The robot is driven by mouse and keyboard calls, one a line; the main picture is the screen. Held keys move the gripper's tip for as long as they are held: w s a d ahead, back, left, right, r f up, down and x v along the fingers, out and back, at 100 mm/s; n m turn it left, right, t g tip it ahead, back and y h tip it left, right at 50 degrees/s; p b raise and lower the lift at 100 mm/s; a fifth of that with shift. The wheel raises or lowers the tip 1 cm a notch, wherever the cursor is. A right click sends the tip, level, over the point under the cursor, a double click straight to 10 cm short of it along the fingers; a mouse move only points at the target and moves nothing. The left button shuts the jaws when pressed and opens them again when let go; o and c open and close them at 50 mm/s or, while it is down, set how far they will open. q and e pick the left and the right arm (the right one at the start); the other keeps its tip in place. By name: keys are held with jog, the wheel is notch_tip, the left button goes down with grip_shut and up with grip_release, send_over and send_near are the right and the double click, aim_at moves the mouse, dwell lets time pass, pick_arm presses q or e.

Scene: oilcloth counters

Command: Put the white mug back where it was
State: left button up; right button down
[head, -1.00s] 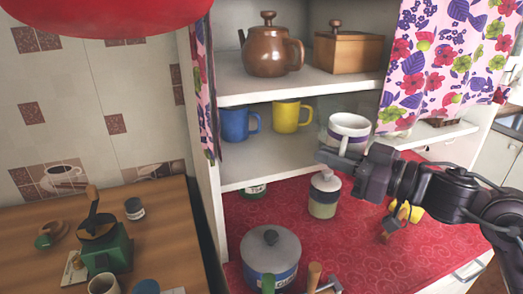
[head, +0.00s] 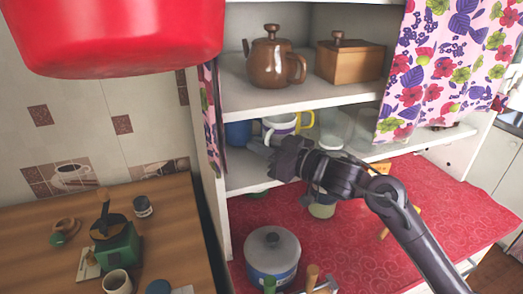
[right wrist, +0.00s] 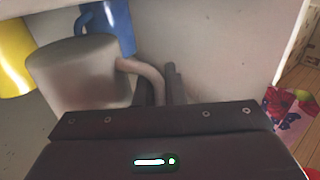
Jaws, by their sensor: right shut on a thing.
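The white mug (head: 281,125), with a purple band, is at the middle shelf (head: 242,186) of the cupboard, in front of the blue mug (head: 237,134) and yellow mug (head: 306,122). My right gripper (head: 262,147) is shut on its handle. In the right wrist view the mug (right wrist: 78,78) looks upright, its handle between the fingers (right wrist: 162,88). The blue mug (right wrist: 117,25) is just behind it, and the yellow mug (right wrist: 12,60) is to the left. I cannot tell whether the white mug touches the shelf. My left gripper is out of view.
A brown teapot (head: 274,64) and wooden box (head: 350,61) stand on the shelf above. A jar (head: 322,203) and lidded pot (head: 271,257) stand on the red oilcloth (head: 345,240). A large red object (head: 120,40) hangs close at upper left. A floral curtain (head: 440,75) covers the right.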

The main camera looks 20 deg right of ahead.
notch_tip(320, 180, down, 2)
jog(key=shift+f, duration=0.1)
jog(key=shift+s+f, duration=0.1)
jog(key=shift+f, duration=0.1)
jog(key=shift+f, duration=0.15)
jog(key=c, duration=1.5)
grip_release()
